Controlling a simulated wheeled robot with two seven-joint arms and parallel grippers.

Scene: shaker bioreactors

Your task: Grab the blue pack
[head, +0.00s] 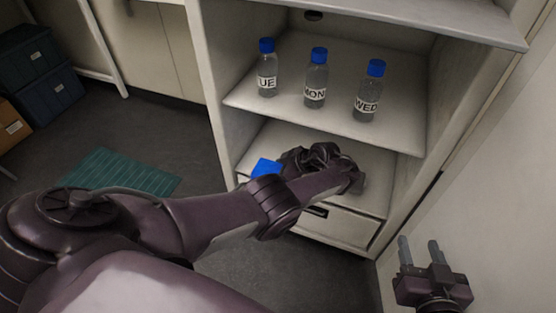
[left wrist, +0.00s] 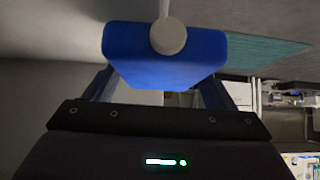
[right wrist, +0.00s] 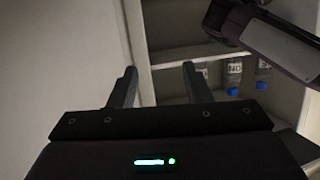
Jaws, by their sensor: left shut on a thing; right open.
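The blue pack (head: 266,168) shows in the head view at the lower shelf opening, partly hidden behind my left arm. In the left wrist view the blue pack (left wrist: 165,60) fills the space between the fingers, with a round pale cap on its near side. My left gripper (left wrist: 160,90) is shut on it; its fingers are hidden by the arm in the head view. My right gripper (head: 420,250) is open and empty at the lower right, apart from the shelves. It also shows open in the right wrist view (right wrist: 158,88).
Three blue-capped bottles, labelled TUE (head: 267,72), MON (head: 316,82) and WED (head: 368,95), stand on the shelf (head: 290,100) above. A drawer (head: 335,220) is below. Dark boxes (head: 38,80) are at the far left, and a teal mat (head: 120,172) lies on the floor.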

